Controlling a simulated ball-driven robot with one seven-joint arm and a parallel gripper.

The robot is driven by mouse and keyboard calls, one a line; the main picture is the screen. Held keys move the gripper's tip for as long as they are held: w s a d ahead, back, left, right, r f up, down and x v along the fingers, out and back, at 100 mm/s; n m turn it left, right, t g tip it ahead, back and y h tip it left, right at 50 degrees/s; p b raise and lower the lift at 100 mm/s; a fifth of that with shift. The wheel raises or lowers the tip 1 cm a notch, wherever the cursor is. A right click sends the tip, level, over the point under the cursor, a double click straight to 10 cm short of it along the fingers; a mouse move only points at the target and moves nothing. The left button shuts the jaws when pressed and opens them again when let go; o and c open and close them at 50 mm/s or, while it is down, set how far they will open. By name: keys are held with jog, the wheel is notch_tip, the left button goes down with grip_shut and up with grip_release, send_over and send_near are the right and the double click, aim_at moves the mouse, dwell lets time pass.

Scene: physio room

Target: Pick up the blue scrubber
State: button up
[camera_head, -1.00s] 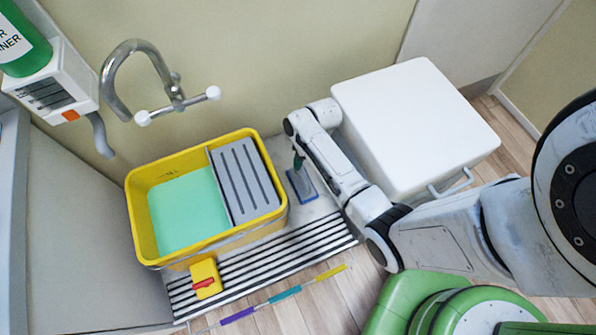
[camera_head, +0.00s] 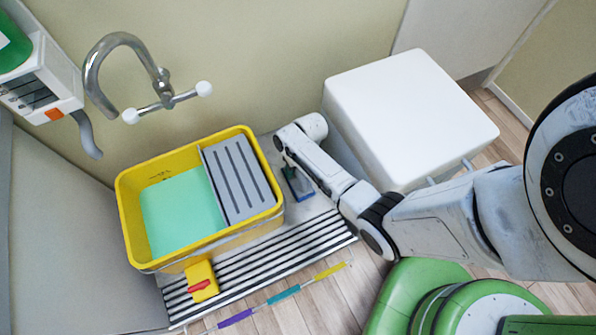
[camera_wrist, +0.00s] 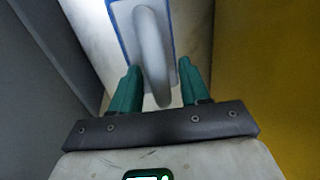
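The blue scrubber (camera_head: 304,190) lies on the drain floor between the yellow bucket and the white box. In the wrist view the scrubber (camera_wrist: 126,38) shows a blue-edged pad and a pale grey loop handle (camera_wrist: 152,50). My gripper (camera_wrist: 159,66) is open, its two green fingers on either side of the handle's near end, with a gap to each side. In the head view my gripper (camera_head: 288,174) is at the scrubber, and my arm hides part of both.
The yellow bucket (camera_head: 203,246) with a grey wringer (camera_head: 240,180) stands close to the left of my gripper. A white-topped box (camera_head: 408,115) stands close to the right. A tap (camera_head: 120,70) is on the wall. A striped grate (camera_head: 265,262) lies in front.

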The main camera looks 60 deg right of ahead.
grip_shut()
dwell(0.6)
notch_tip(320, 180, up, 10)
jog(key=p, duration=0.3)
jog(key=shift+c, duration=2.3)
grip_release()
jog(key=c, duration=0.3)
jog(key=shift+s, duration=0.1)
